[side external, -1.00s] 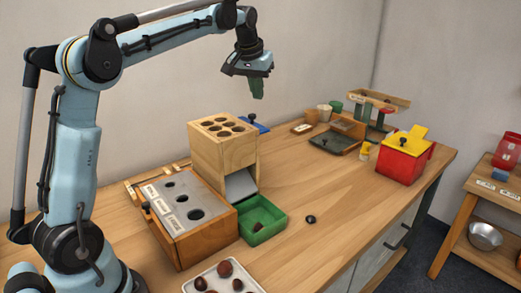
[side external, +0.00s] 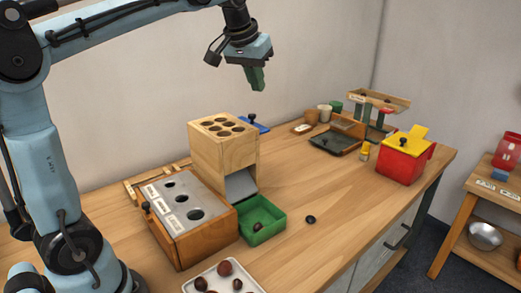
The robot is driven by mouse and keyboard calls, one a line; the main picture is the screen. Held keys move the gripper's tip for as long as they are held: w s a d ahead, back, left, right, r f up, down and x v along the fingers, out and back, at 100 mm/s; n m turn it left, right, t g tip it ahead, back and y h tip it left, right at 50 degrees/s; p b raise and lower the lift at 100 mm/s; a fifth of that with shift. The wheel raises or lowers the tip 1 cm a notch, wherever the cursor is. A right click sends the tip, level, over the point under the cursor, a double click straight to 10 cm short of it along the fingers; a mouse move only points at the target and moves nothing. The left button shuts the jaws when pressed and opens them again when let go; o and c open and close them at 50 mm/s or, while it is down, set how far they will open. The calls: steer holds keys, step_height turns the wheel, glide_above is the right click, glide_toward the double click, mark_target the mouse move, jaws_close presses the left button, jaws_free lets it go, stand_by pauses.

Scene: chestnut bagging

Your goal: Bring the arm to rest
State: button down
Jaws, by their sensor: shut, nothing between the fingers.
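My gripper (side external: 257,80) hangs in the air above the back of the bench, to the upper right of the wooden block with holes (side external: 223,141). Its green fingers point down, are shut and hold nothing. It touches nothing. My arm reaches in from the left, its upper part running along the top edge of the picture.
The wooden bench (side external: 310,260) holds a sorting box with a holed metal top (side external: 185,182), a green tray (side external: 279,217) with a chestnut, a white tray (side external: 187,287) of chestnuts and a red box (side external: 397,167). One dark chestnut (side external: 311,219) lies loose.

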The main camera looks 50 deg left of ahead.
steer(key=s+d+f+m+t, duration=0.1)
steer(key=s+d+f+m, duration=0.1)
steer(key=s+d+f, duration=0.3)
steer(key=s+d+f+m+t+h, duration=0.1)
steer(key=s+d+f, duration=0.4)
steer(key=s+f, duration=0.4)
step_height(320, 180, down, 3)
steer(key=shift+s+d+f+m+h, duration=0.1)
steer(key=shift+s+d+m+h, duration=0.1)
steer(key=shift+s+m+h, duration=0.15)
